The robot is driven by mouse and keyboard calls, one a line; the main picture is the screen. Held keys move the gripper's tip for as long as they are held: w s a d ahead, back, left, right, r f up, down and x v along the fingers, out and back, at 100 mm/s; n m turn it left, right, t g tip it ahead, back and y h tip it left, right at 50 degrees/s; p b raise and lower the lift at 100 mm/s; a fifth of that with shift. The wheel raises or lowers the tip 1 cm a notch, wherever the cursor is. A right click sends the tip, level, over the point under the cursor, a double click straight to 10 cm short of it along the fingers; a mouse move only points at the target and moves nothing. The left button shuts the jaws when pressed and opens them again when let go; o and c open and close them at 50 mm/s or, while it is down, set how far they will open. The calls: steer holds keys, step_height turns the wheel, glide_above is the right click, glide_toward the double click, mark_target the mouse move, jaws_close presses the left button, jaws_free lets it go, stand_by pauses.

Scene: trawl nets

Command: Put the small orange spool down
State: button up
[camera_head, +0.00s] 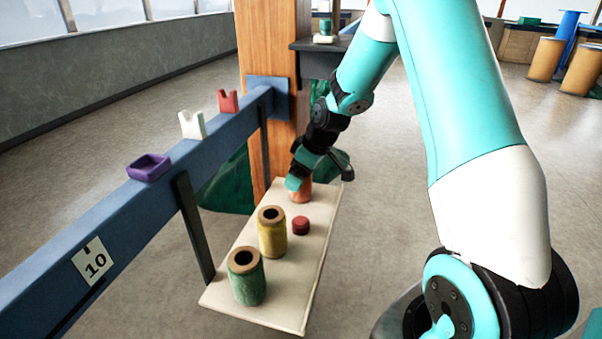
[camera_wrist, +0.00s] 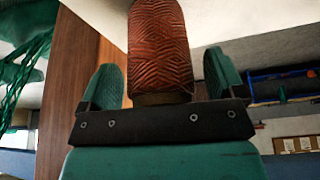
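The small orange spool (camera_head: 302,191) stands upright at the far end of a cream shelf board (camera_head: 222,294), its top covered by my gripper (camera_head: 298,180). In the wrist view the spool (camera_wrist: 160,45), with a ridged orange-brown winding, lies between the two green fingers of my gripper (camera_wrist: 163,82). Narrow gaps show between the spool and both fingers, wider on the right, so the gripper looks open around it. The spool's end on the board is out of the wrist view.
A blue rail (camera_head: 135,215) with small holders runs along the left. A wooden post (camera_head: 268,90) rises behind the board.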

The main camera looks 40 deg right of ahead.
steer(key=shift+r, duration=0.1)
steer(key=shift+r, duration=0.2)
steer(key=b+v, duration=0.1)
steer(key=v, duration=1)
steer(key=s+a+r+n+g+y, duration=0.1)
steer(key=s+a+r, duration=0.1)
steer(key=s+a, duration=0.5)
steer(key=s+a+r+g+y, duration=0.15)
steer(key=s+a, duration=0.25)
steer(key=a, duration=0.8)
steer(key=s+a+g, duration=0.1)
steer(key=s+a, duration=0.6)
steer(key=s, duration=0.6)
steer(key=shift+s+a, duration=0.25)
steer(key=shift+s, duration=0.15)
